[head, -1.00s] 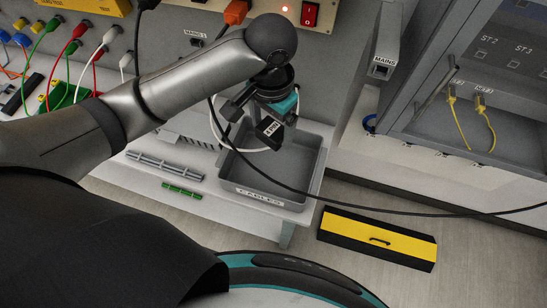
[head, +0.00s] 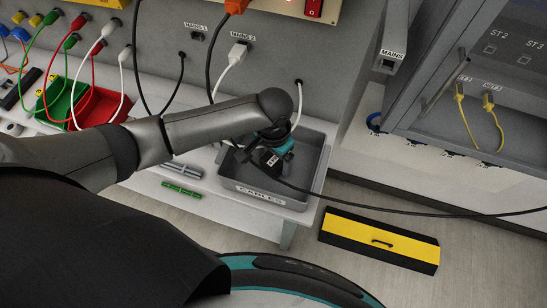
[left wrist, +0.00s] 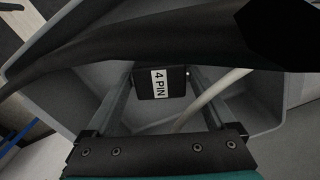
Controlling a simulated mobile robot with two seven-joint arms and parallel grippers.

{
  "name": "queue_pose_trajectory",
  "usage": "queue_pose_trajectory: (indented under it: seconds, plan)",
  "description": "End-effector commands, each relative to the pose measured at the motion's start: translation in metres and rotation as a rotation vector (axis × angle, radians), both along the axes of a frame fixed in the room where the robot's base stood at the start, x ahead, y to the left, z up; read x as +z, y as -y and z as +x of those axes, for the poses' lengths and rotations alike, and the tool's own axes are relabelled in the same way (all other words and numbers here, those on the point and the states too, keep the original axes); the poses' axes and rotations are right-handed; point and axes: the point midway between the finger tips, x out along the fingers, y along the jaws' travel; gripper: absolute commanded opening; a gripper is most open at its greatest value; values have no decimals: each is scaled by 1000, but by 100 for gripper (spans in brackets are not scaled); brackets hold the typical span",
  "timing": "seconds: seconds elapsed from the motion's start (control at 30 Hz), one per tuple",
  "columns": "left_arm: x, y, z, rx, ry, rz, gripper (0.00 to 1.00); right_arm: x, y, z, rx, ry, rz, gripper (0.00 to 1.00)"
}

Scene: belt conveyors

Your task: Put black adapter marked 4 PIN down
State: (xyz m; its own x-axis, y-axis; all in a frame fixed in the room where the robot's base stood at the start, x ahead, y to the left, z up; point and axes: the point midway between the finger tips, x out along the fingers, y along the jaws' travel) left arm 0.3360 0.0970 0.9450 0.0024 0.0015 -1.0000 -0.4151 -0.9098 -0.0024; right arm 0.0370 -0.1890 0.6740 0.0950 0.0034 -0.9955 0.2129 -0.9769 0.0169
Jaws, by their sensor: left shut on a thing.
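The black adapter (head: 271,159) with a white 4 PIN label is held in my left gripper (head: 264,157), low over the grey bin marked CABLES (head: 258,193). In the left wrist view the adapter (left wrist: 160,92) sits between the two fingers of the gripper (left wrist: 160,80), its label facing the camera. The grey bin (left wrist: 60,88) lies behind it. Whether the adapter touches the bin's floor is not clear. My right gripper is not in view.
A black cable (head: 400,208) runs from near the gripper across the bin to the right. A white cable (left wrist: 215,98) passes beside the adapter. Grey and green rails (head: 182,189) lie left of the bin. A yellow-black box (head: 380,240) stands on the floor.

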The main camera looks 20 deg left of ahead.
Motion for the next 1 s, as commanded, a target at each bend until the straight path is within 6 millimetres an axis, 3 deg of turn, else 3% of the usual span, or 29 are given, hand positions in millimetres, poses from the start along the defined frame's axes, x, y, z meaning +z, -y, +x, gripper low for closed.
queue_pose_trajectory:
  seconds: [0.3,0.33,0.4,0.73,0.87,1.0]
  plan:
    - [-3,0,0,0,0,-1,33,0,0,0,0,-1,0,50]
    - [-3,0,0,0,0,-1,92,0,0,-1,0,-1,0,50]
    - [-2,0,0,0,0,-1,100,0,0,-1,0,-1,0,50]
    - [2,0,0,0,1,0,100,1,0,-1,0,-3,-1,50]
    - [21,0,1,0,2,-2,100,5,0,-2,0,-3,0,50]
    - [52,1,1,-1,4,-4,100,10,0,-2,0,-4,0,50]
